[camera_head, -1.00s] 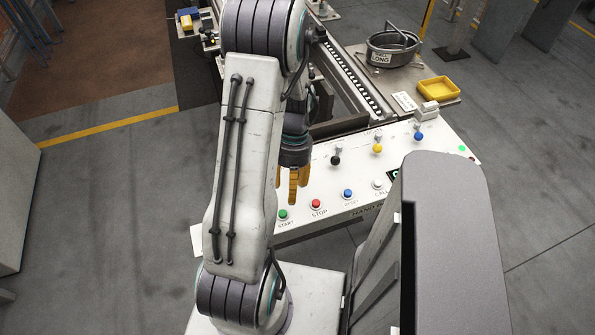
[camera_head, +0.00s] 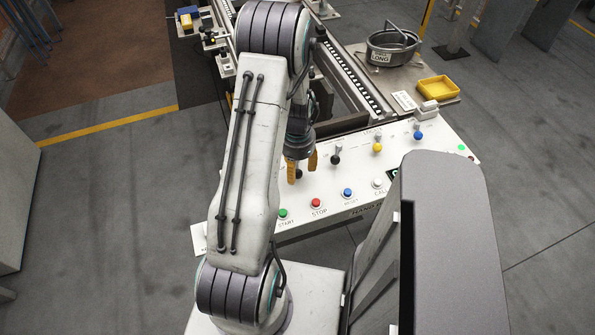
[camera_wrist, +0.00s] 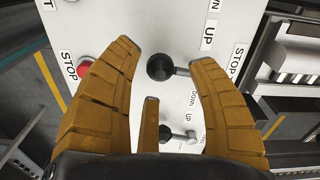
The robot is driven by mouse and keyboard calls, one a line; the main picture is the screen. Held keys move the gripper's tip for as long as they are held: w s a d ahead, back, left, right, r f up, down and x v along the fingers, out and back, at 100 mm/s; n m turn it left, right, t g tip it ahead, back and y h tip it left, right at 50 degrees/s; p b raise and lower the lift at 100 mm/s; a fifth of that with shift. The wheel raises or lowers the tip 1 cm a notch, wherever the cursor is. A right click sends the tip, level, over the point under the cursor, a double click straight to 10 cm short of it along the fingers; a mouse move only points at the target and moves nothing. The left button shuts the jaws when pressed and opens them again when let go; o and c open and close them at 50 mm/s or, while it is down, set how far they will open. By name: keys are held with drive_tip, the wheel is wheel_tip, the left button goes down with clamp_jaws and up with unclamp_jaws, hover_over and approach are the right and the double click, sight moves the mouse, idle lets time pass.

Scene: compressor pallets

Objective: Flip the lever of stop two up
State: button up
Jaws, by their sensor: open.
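The white control panel (camera_head: 436,160) carries a row of levers with ball knobs. My gripper (camera_head: 302,168) is open over the panel's left part, its orange fingers spread. In the wrist view my gripper (camera_wrist: 165,85) has a black-knobbed lever (camera_wrist: 160,67) between its spread fingers, with no visible contact. This lever's shaft points right, near an "UP" label and a cut-off "STOP" label (camera_wrist: 237,60); its number is not readable. A second dark-knobbed lever (camera_wrist: 165,133) lies lower, beside a "DOWN UP" label and partly behind a finger. In the head view it seems to be the black-knobbed lever (camera_head: 336,158).
Yellow (camera_head: 377,147) and blue (camera_head: 418,134) levers stand farther right. Green (camera_head: 283,214), red (camera_head: 316,203), blue (camera_head: 347,193) and white (camera_head: 377,183) buttons line the front edge. A conveyor rail (camera_head: 350,85) runs behind the panel. A yellow tray (camera_head: 438,88) stands beyond.

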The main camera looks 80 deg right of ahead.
drive_tip(key=shift+f, duration=1.2)
drive_tip(key=shift+o, duration=0.3)
clamp_jaws()
